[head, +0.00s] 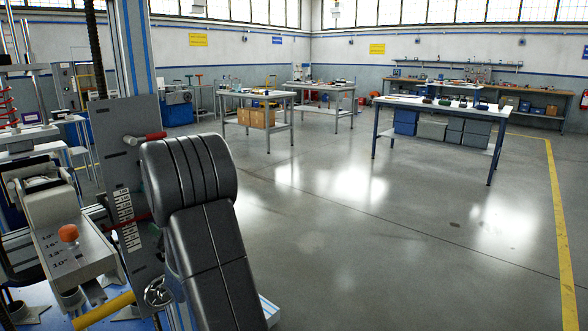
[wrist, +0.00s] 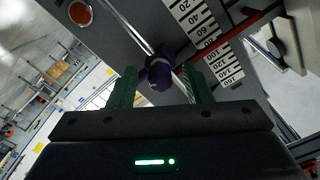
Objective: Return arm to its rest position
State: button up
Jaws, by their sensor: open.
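My gripper (wrist: 160,86) shows in the wrist view, with its two green fingers spread apart. A purple knob (wrist: 160,72) on a slotted grey plate (wrist: 148,14) appears between the fingers; I cannot tell whether they touch it. A white scale (wrist: 198,20) with a red pointer (wrist: 236,33) lies beyond, to the right. In the head view, my dark arm fills the lower middle and my gripper is hidden. The upright grey plate (head: 112,125) with its scale (head: 128,218) stands at the left, partly behind the arm.
A test machine with an orange knob (head: 68,233), a yellow bar (head: 103,311) and a handwheel (head: 158,291) crowds the left. A white-topped table (head: 455,107) and a workbench (head: 250,95) stand farther back. The grey floor (head: 390,230) at the right is clear.

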jog(key=shift+n+p, duration=1.4)
jog(key=shift+n, duration=0.8)
